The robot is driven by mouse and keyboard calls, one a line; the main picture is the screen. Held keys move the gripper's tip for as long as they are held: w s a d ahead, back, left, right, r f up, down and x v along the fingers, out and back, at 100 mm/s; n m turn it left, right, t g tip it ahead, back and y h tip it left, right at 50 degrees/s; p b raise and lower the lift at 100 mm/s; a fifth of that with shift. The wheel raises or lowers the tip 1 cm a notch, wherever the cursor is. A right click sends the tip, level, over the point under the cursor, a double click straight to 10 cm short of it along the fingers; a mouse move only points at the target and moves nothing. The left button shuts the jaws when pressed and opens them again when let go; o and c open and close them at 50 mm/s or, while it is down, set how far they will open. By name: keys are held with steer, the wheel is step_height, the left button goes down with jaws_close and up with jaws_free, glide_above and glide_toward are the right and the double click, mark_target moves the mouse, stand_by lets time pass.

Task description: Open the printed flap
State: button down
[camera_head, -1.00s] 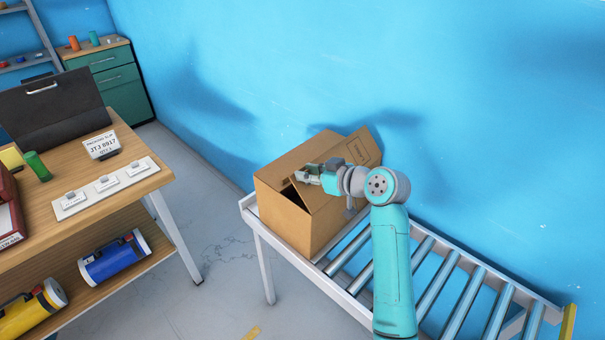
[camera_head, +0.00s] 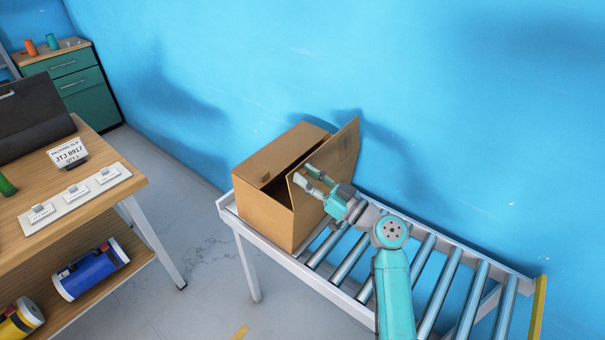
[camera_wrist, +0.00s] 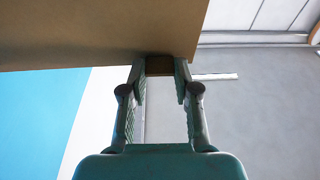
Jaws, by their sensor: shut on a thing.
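A brown cardboard box (camera_head: 264,205) stands on the roller conveyor. Its right-hand flap (camera_head: 342,147), with faint printed marks on its outer face, is raised steeply, and a dark gap shows along the box's top beside it. The other top flap (camera_head: 285,153) lies flat. My gripper (camera_head: 310,178) is at the flap's near end. The box's inside is mostly hidden.
The roller conveyor (camera_head: 428,262) has bare rollers right of the box. A blue wall stands close behind. A wooden workbench (camera_head: 130,194) with a packing slip (camera_head: 67,153) and a switch panel (camera_head: 75,199) is at the left, with floor between.

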steer(key=shift+f, duration=0.55)
stand_by(0.6)
steer(key=c, duration=0.9)
jaws_free()
steer(key=shift+a, duration=0.1)
steer(key=shift+o, duration=0.3)
steer(key=shift+r, duration=0.25)
steer(key=v, duration=1.2)
steer(key=shift+c, duration=0.2)
